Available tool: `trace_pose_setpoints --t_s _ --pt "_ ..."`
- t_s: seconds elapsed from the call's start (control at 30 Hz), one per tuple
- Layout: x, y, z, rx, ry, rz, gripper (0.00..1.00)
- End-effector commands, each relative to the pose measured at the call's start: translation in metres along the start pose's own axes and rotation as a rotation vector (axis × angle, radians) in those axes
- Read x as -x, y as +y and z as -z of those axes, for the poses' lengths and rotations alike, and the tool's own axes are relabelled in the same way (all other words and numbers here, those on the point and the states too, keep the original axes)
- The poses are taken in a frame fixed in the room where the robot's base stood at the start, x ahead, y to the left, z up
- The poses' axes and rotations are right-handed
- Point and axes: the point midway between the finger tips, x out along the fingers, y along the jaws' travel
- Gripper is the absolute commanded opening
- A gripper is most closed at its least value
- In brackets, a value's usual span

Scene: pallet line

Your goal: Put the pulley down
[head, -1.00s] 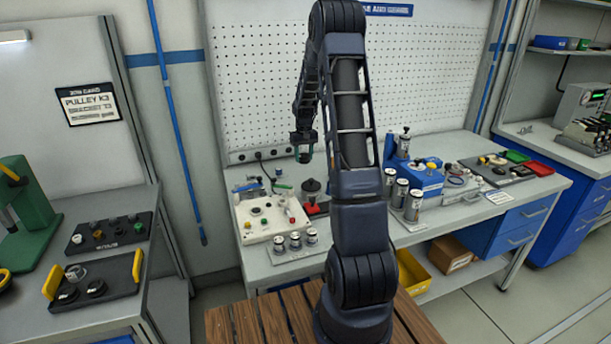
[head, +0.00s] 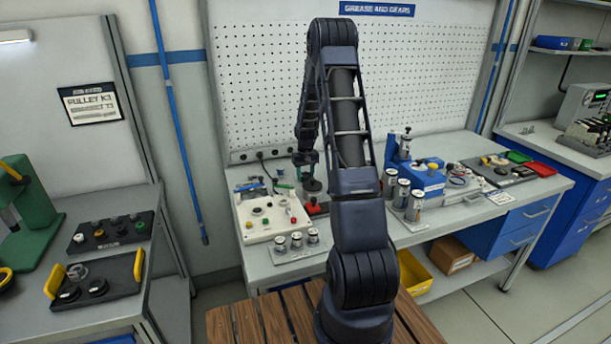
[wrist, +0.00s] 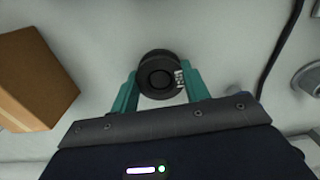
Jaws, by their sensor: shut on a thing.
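My gripper (wrist: 160,84) is shut on the pulley (wrist: 157,66), a small black round part with a hub and a white printed label. Its two teal fingers hold it from either side in the wrist view. A pale grey surface lies behind the pulley; I cannot tell whether they touch. In the head view my gripper (head: 306,160) is over the back of the middle bench (head: 345,252), close to a dark round-topped item (head: 311,185) above a red base. The pulley cannot be made out for certain there.
A cardboard box (wrist: 35,80) and a dark cable (wrist: 282,48) flank the pulley in the wrist view. The bench holds a cream control box (head: 268,222), several small cylinders and a blue device (head: 428,180). A black tray with yellow handles (head: 120,283) is at left.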

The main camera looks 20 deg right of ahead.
Motion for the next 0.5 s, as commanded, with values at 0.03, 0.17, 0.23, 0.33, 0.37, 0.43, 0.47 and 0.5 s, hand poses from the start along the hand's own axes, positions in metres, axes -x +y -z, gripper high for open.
trace_pose_setpoints --t_s 0.03,0.17,0.23,0.33,0.37,0.43,0.47,0.5 --pt "0.0001 0.0 0.0 0.0 0.0 0.0 0.2" --pt "-0.0021 0.0 0.0 0.0 -0.001 0.0 0.2" --pt "-0.0027 0.0 0.0 0.0 0.0 0.0 0.52" --pt "-0.0026 0.0 -0.0001 0.0 0.0 0.0 0.68" --pt "-0.0026 0.0 -0.0001 0.0 0.0 0.0 0.68" --pt "-0.0026 0.0 -0.0001 0.0 -0.001 0.0 0.68" --pt "-0.0026 0.0 -0.0001 0.0 -0.001 0.0 0.68" --pt "-0.0026 0.0 -0.0001 0.0 -0.001 0.0 0.68"
